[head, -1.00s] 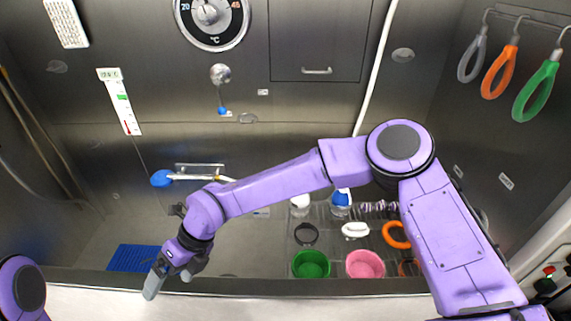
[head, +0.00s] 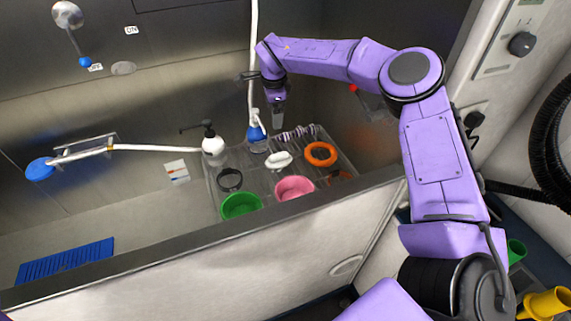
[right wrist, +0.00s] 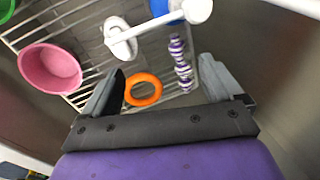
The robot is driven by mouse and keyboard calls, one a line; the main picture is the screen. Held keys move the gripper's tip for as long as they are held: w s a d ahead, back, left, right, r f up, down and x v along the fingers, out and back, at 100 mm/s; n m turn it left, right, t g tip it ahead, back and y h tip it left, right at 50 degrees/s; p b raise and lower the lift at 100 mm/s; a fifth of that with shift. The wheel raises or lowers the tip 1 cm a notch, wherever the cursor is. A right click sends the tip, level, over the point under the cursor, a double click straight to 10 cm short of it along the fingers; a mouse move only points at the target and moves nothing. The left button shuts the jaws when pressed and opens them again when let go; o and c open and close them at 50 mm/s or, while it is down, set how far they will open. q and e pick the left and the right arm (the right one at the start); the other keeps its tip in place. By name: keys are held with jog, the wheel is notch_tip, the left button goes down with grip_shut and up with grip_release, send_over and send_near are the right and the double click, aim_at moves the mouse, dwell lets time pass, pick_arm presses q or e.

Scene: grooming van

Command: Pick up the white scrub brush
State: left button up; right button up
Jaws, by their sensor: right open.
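The white scrub brush (head: 279,160) appears to be the small white piece lying on the wire rack (head: 212,190), behind the pink bowl. In the right wrist view, a white oval piece (right wrist: 118,38) lies on the rack beyond the fingers, partly covered by a white rod. My right gripper (head: 277,112) hangs fingers down above the back of the rack, apart from the brush. In the right wrist view, my right gripper (right wrist: 160,82) is open and empty, with the orange ring below between its fingers. My left gripper is out of view.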

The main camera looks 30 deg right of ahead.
jog(key=n+g+y, duration=0.1)
jog(key=n+g, duration=0.1)
send_over(279, 154)
jog(key=f, duration=0.3)
jog(key=a+f, duration=0.1)
jog(key=f, duration=0.1)
jog(key=shift+w+f, duration=0.2)
jog(key=shift+f, duration=0.15)
jog(key=f+p, duration=0.1)
jog(key=f, duration=0.2)
jog(key=f+p, duration=0.1)
jog(key=f, duration=0.2)
jog(key=d+f+p, duration=0.1)
jog(key=f+p, duration=0.1)
jog(key=f, duration=0.1)
jog(key=shift+s, duration=0.15)
jog(key=shift+f, duration=0.35)
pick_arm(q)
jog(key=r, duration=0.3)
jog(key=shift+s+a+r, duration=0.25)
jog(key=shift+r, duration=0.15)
pick_arm(e)
jog(key=c, duration=1.2)
